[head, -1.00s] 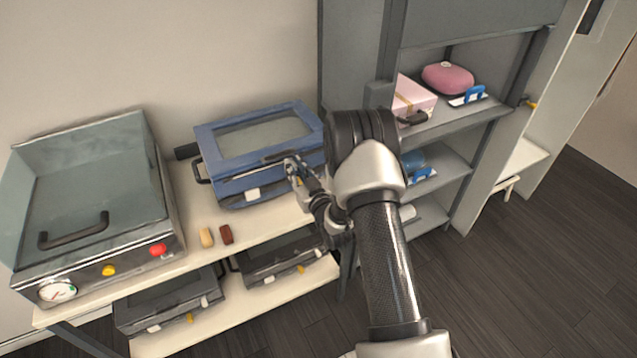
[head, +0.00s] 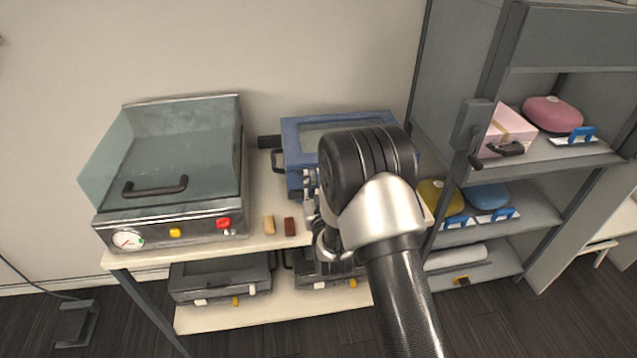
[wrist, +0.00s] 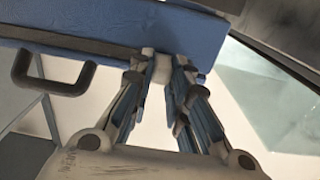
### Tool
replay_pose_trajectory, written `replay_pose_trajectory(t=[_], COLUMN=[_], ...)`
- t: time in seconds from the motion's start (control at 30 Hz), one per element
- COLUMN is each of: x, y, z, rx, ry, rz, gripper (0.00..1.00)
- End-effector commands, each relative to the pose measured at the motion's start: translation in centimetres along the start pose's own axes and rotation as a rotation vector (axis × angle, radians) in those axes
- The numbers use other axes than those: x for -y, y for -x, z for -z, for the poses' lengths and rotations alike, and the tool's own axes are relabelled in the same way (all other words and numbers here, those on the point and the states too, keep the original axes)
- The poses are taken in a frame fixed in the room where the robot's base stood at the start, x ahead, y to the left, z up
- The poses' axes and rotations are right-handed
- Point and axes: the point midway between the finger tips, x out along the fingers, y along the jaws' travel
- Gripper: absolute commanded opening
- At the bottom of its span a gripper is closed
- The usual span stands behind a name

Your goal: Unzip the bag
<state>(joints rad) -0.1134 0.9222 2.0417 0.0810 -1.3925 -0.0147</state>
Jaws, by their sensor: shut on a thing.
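The blue bag (head: 298,130), with a clear window in its top, lies on the upper level of the bench in the head view. My arm covers its right part and much of its front. It also shows in the wrist view (wrist: 110,28), with a dark handle (wrist: 48,88) at the left. My gripper (wrist: 160,70) is at the bag's edge, its fingers shut on a small whitish tab (wrist: 159,67). I take this for the zip pull. In the head view my gripper (head: 311,190) is mostly hidden behind my arm. I cannot tell how far the zip is open.
A machine with a clear lid (head: 190,140) stands left of the bag. A tan block (head: 269,225) and a brown block (head: 290,227) lie at the bench's front edge. Dark cases (head: 220,277) sit on the lower level. Grey shelving (head: 560,160) with a pink pouch (head: 552,113) stands at right.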

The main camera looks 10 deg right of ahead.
Motion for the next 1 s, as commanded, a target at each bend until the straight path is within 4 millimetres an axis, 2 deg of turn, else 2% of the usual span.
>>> replay_pose_trajectory(t=[0.17,0.2,0.47,0.83,1.0], x=[0.0,0.0,0.0,0.0,0.0], y=[-0.1,-0.1,-0.1,0.3,2.5], z=[0.2,0.2,0.1,0.0,0.0], rx=[-0.006,-0.006,-0.003,0.000,0.002], ry=[-0.001,-0.001,-0.001,0.000,0.000], rz=[0.000,0.000,0.000,0.001,0.001], gripper=[0.00,0.18,0.36,0.37,0.37])
